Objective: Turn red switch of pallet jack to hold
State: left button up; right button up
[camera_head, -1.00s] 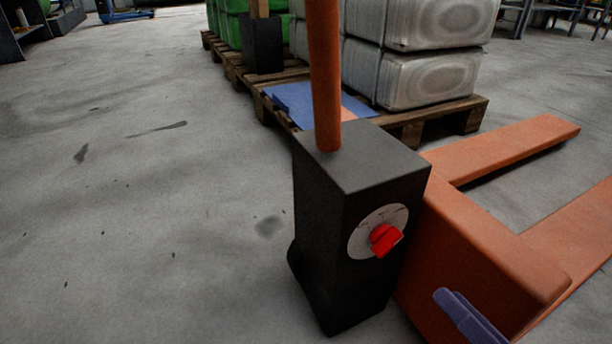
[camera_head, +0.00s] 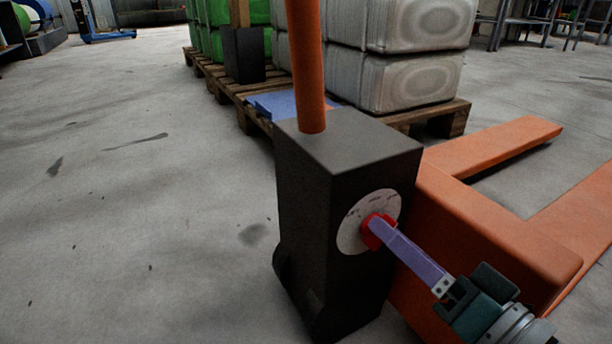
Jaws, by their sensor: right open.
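The pallet jack has a black housing (camera_head: 309,210), an orange handle post (camera_head: 307,70) and orange forks (camera_head: 495,150). A round white dial plate (camera_head: 350,236) with small markings, too small to read, sits on the housing's right face. The red switch (camera_head: 369,241) is at the plate's middle, partly covered by my finger. My right gripper (camera_head: 378,224) comes in from the lower right, its lavender fingertip at the switch. It is open; one finger shows clearly and the other is hidden. I cannot tell whether it touches the switch. My left gripper is not in view.
Behind the jack, a wooden pallet (camera_head: 425,115) carries stacked white sacks (camera_head: 405,80) and green ones (camera_head: 255,35). A blue sheet (camera_head: 270,104) lies on its near end. The grey floor at left is clear. The orange jack body (camera_head: 470,225) is close beside my right gripper.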

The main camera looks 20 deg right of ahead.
jog(key=shift+c, duration=0.4)
grip_shut()
jog(key=shift+r, duration=0.1)
jog(key=n+p, duration=0.4)
jog(key=n, duration=0.4)
jog(key=shift+a+p, duration=0.2)
jog(key=shift+p, duration=0.15)
jog(key=shift+n, duration=0.5)
